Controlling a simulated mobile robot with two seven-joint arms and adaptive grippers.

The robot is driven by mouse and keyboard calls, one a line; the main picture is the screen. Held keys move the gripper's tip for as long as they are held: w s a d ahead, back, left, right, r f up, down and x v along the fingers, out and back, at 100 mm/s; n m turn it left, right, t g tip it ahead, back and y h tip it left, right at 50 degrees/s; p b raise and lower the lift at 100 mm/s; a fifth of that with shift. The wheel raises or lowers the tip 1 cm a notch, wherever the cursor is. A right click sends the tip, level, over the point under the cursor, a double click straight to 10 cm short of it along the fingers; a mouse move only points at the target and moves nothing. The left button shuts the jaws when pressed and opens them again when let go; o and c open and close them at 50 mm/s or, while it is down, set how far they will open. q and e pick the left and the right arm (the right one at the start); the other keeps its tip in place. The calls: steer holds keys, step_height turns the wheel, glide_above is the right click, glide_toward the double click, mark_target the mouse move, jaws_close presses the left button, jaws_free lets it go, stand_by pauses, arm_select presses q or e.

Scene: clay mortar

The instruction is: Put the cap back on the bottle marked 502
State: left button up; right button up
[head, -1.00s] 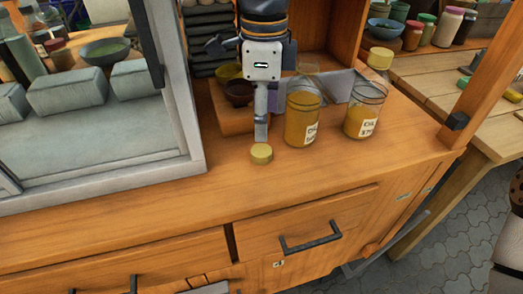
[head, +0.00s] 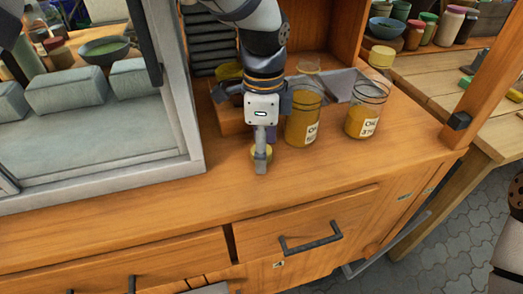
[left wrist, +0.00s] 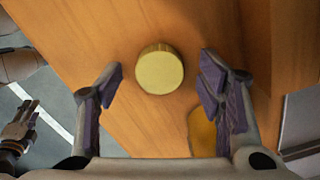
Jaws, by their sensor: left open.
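The round yellow cap (head: 268,152) lies on the wooden counter, partly hidden by my left gripper (head: 261,160) in the head view. In the left wrist view the cap (left wrist: 160,70) shows whole between the two spread fingers, with gaps on both sides. My left gripper is open and empty. Just right of it stands an open glass bottle of yellow oil (head: 301,124), whose label seems to begin with 5. A second oil bottle (head: 364,119), its label seeming to begin with 37, stands further right. A dark gripper, apparently my right one (left wrist: 26,120), shows at the left wrist view's left edge.
A wooden shelf with an upright post (head: 347,30) stands behind the bottles. A grey-framed glass case (head: 185,140) is at left. The counter front is clear above the drawer handle (head: 310,243).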

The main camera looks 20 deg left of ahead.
arm_select(q)
steer(key=shift+r, duration=0.1)
steer(key=shift+c, duration=0.5)
steer(key=c, duration=0.7)
steer(key=shift+r, duration=0.5)
steer(key=r, duration=0.3)
steer(key=shift+s+d+r, duration=0.1)
steer(key=shift+s+d, duration=0.05)
steer(key=shift+d, duration=0.05)
steer(key=s+d+r, duration=0.3)
steer(key=s+d+r+p, duration=0.1)
steer(key=s+d+r, duration=0.1)
steer(key=s+r, duration=0.1)
steer(key=s+d+r+p, duration=0.1)
steer(key=s+d+r, duration=0.1)
steer(key=s+d, duration=0.1)
steer(key=shift+s+d+r, duration=0.35)
steer(key=shift+s+r, duration=0.05)
steer(key=shift+s, duration=0.3)
arm_select(e)
steer(key=shift+t, duration=0.8)
steer(key=w+r, duration=0.3)
steer(key=shift+w+r, duration=0.2)
steer(key=shift+w, duration=0.1)
